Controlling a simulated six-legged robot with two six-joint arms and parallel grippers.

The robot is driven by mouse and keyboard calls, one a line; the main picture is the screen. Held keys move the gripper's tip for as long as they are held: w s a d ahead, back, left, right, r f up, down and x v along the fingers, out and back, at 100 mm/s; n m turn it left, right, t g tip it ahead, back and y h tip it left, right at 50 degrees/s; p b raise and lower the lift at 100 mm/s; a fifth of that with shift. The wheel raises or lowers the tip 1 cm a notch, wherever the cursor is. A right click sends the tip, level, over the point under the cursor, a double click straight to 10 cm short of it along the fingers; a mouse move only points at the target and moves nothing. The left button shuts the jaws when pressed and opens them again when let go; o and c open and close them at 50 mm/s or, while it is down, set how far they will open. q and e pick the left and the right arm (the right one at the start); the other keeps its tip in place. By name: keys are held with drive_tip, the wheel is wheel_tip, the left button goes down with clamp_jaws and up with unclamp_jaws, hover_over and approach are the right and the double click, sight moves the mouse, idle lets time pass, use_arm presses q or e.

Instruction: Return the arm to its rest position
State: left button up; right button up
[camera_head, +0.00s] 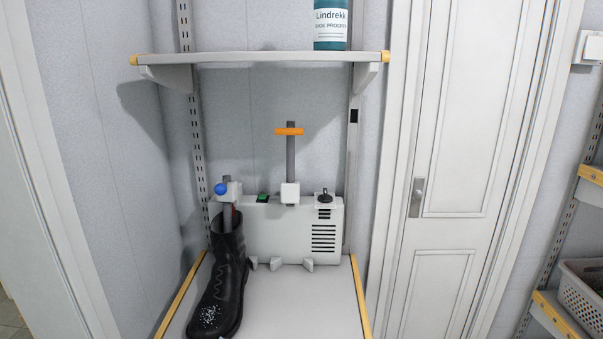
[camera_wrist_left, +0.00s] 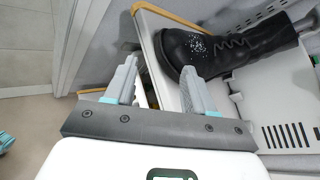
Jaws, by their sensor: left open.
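My left gripper (camera_wrist_left: 160,84) shows only in the left wrist view. Its two grey fingers are apart with nothing between them. A black boot (camera_head: 228,262) with pale specks on its toe stands upright on the white bench (camera_head: 300,300), at the left end of a white dryer unit (camera_head: 265,228). A grey post enters the boot's shaft from above. The boot (camera_wrist_left: 225,52) also shows in the wrist view, beyond the fingers, its toe toward them; the gap is hard to judge. Neither arm shows in the head view.
A wall shelf (camera_head: 255,57) above holds a teal bottle (camera_head: 330,25). A post with an orange crossbar (camera_head: 289,131) rises from the dryer. A white door (camera_head: 470,150) and side shelves with a basket (camera_head: 582,290) stand right. The bench right of the boot is clear.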

use_arm(q)
drive_tip(key=s+a+f+n+g+h, duration=0.1)
drive_tip(key=s+f+n+g+h, duration=0.1)
drive_tip(key=s+f+g, duration=0.35)
drive_tip(key=s+a+f+n+g+h, duration=0.1)
drive_tip(key=s+a+f+g+h, duration=0.15)
drive_tip(key=s+f, duration=0.6)
drive_tip(key=s+d+f+n+h+p, duration=0.1)
drive_tip(key=s+d+f+n+h, duration=0.2)
drive_tip(key=f+n+h, duration=0.2)
drive_tip(key=s+d+f+n+g+h+p, duration=0.1)
drive_tip(key=s+d+f+n+h, duration=0.2)
drive_tip(key=f+n, duration=0.5)
drive_tip(key=s+n+h, duration=0.1)
drive_tip(key=n, duration=0.5)
drive_tip(key=shift+s+d+f+h, duration=0.15)
drive_tip(key=shift+s+f+h, duration=0.1)
drive_tip(key=shift+f+h, duration=0.15)
